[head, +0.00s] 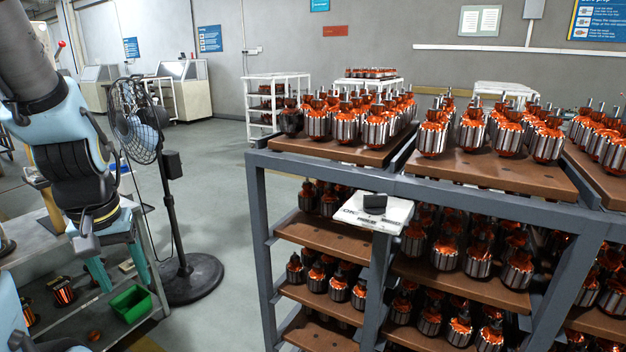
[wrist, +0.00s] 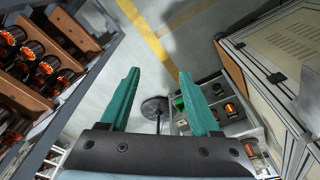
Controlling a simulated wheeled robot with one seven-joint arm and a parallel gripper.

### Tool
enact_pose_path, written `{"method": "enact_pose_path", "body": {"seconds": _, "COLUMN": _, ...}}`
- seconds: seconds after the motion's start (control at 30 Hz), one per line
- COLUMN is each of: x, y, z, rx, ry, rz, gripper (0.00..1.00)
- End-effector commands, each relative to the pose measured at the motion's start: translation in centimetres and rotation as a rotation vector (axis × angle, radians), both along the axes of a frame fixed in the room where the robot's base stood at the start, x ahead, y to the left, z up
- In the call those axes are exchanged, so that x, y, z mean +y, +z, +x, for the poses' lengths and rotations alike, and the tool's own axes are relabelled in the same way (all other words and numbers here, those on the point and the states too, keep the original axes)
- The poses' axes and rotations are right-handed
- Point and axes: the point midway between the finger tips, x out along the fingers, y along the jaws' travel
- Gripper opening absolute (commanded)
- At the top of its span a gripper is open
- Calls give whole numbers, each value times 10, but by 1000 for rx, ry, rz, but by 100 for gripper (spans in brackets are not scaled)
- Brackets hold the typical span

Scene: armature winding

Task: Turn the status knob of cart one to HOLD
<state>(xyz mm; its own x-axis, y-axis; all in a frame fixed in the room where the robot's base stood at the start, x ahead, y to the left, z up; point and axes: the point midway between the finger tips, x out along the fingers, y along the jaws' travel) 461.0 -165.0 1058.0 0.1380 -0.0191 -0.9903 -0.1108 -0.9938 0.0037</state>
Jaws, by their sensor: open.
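The status knob (head: 375,203) is a dark block on a white label plate (head: 350,212) at the front edge of the grey cart (head: 330,172). Part of the plate's lettering shows "OK" on its left; the rest is too small to read. My gripper (head: 118,275) is at the left of the head view, pointing down, well apart from the knob. In the wrist view its two teal fingers (wrist: 158,95) are spread with nothing between them. The knob is not seen in the wrist view.
The cart carries brown trays (head: 480,170) of copper-wound armatures on several levels. A black standing fan (head: 140,120) is between my arm and the cart. A low bench with a green bin (head: 130,303) is beneath my gripper. The floor between fan and cart is clear.

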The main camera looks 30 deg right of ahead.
Motion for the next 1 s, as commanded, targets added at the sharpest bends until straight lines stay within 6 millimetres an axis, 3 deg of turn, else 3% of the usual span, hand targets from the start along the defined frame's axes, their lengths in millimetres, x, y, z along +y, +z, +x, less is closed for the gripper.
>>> {"method": "enact_pose_path", "body": {"seconds": 0.07, "x": -14, "y": 1, "z": 11, "rx": -6, "ry": -63, "rz": -3, "gripper": 53}}
{"method": "enact_pose_path", "body": {"seconds": 0.17, "x": -53, "y": 12, "z": 34, "rx": -16, "ry": -239, "rz": -13, "gripper": 46}}
{"method": "enact_pose_path", "body": {"seconds": 0.27, "x": -120, "y": 36, "z": 53, "rx": -29, "ry": -514, "rz": -38, "gripper": 46}}
{"method": "enact_pose_path", "body": {"seconds": 0.3, "x": -152, "y": 50, "z": 54, "rx": -35, "ry": -640, "rz": -53, "gripper": 46}}
{"method": "enact_pose_path", "body": {"seconds": 0.37, "x": -198, "y": 72, "z": 48, "rx": -44, "ry": -835, "rz": -78, "gripper": 46}}
{"method": "enact_pose_path", "body": {"seconds": 0.4, "x": -228, "y": 88, "z": 39, "rx": -52, "ry": -966, "rz": -97, "gripper": 46}}
{"method": "enact_pose_path", "body": {"seconds": 0.5, "x": -292, "y": 131, "z": 5, "rx": -78, "ry": -1285, "rz": -148, "gripper": 46}}
{"method": "enact_pose_path", "body": {"seconds": 0.6, "x": -335, "y": 168, "z": -38, "rx": -104, "ry": -1562, "rz": -195, "gripper": 46}}
{"method": "enact_pose_path", "body": {"seconds": 0.7, "x": -358, "y": 197, "z": -74, "rx": -127, "ry": -1766, "rz": -232, "gripper": 46}}
{"method": "enact_pose_path", "body": {"seconds": 0.8, "x": -368, "y": 214, "z": -96, "rx": -140, "ry": -1882, "rz": -252, "gripper": 46}}
{"method": "enact_pose_path", "body": {"seconds": 1.0, "x": -375, "y": 212, "z": -107, "rx": -141, "ry": -1931, "rz": -263, "gripper": 46}}
